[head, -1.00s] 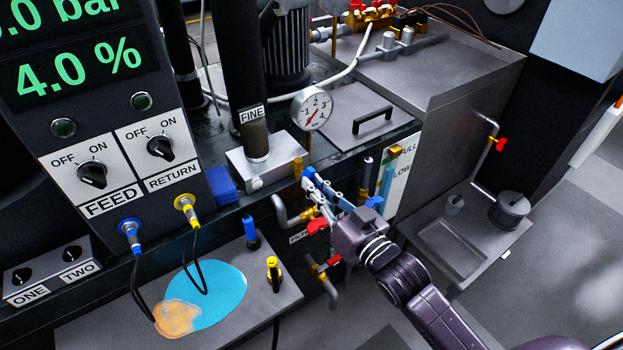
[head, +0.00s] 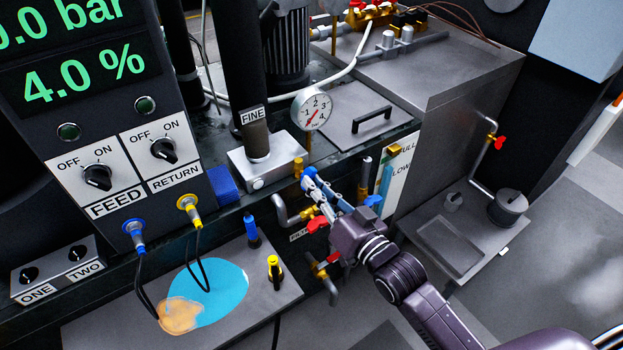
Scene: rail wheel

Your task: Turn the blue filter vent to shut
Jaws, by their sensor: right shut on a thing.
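The blue filter vent (head: 309,172) is a small blue handle by a brass fitting below the pressure gauge, at the front edge of the machine top. My right gripper (head: 317,187) comes in from the lower right and is shut on the blue handle. The pale fingers cover much of the handle, so its exact angle is hard to tell. My left gripper is not in view.
Close by are a red-handled valve (head: 317,224), a blue cap (head: 373,200) and the gauge (head: 312,109). A second red-handled valve (head: 333,257) sits below my wrist. Yellow (head: 274,270) and blue (head: 250,230) connectors stand on the lower tray to the left.

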